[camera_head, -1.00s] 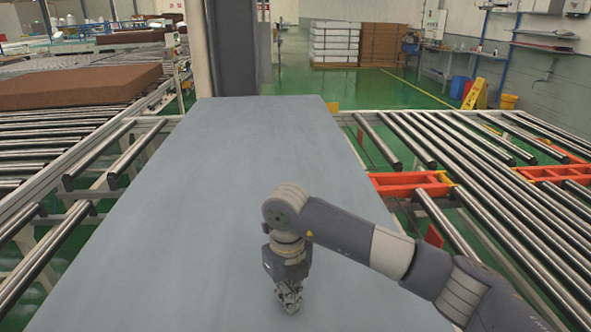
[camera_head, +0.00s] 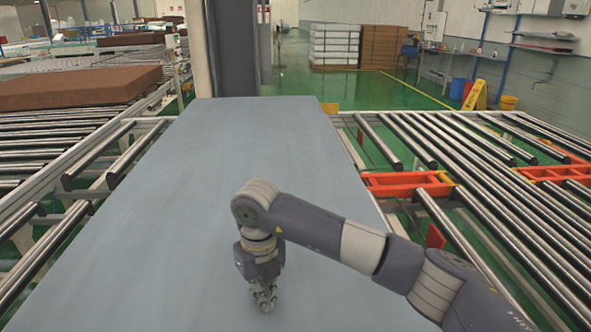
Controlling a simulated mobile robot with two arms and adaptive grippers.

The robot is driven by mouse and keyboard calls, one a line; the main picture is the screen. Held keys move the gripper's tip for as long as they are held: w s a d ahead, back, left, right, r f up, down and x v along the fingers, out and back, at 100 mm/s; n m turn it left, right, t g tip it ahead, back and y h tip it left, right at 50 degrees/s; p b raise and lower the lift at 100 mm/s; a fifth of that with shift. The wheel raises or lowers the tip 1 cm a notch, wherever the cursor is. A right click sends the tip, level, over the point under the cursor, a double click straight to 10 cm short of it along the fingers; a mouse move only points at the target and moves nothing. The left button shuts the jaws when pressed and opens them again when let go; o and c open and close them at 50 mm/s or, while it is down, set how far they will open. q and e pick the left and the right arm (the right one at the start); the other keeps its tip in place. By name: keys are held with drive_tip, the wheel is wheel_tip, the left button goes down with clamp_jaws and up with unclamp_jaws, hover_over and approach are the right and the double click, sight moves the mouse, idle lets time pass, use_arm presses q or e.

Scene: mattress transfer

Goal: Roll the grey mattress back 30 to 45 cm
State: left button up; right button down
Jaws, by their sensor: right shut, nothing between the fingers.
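The grey mattress (camera_head: 240,150) lies flat and runs from the near edge of the head view to a dark upright frame at the far end. My right arm reaches over it from the lower right. My right gripper (camera_head: 264,303) points down over the near middle of the mattress, shut and empty. Its fingertips are at or just above the surface; I cannot tell if they touch. My left gripper is out of view.
Roller conveyors (camera_head: 480,180) flank the mattress on both sides, with orange brackets (camera_head: 410,183) at the right. A brown mattress (camera_head: 80,87) lies on the left rollers. A dark upright column (camera_head: 235,50) stands at the mattress's far end. Stacked pallets (camera_head: 335,46) are farther back.

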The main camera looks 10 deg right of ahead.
sight(241, 306)
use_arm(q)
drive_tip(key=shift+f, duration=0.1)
use_arm(e)
drive_tip(key=shift+s+d+f, duration=0.15)
drive_tip(key=shift+d+f, duration=0.05)
drive_tip(key=shift+f, duration=0.2)
drive_tip(key=shift+a, duration=0.15)
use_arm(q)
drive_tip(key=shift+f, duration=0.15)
use_arm(e)
drive_tip(key=shift+a, duration=0.5)
use_arm(q)
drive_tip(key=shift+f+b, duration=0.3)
drive_tip(key=shift+b, duration=0.2)
use_arm(e)
drive_tip(key=shift+a+r, duration=0.1)
drive_tip(key=shift+a, duration=1.35)
drive_tip(key=shift+w+a+r, duration=0.1)
drive_tip(key=shift+w+a, duration=0.1)
drive_tip(key=shift+a, duration=0.2)
drive_tip(key=shift+r, duration=0.1)
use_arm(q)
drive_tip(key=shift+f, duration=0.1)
use_arm(e)
drive_tip(key=shift+a, duration=0.1)
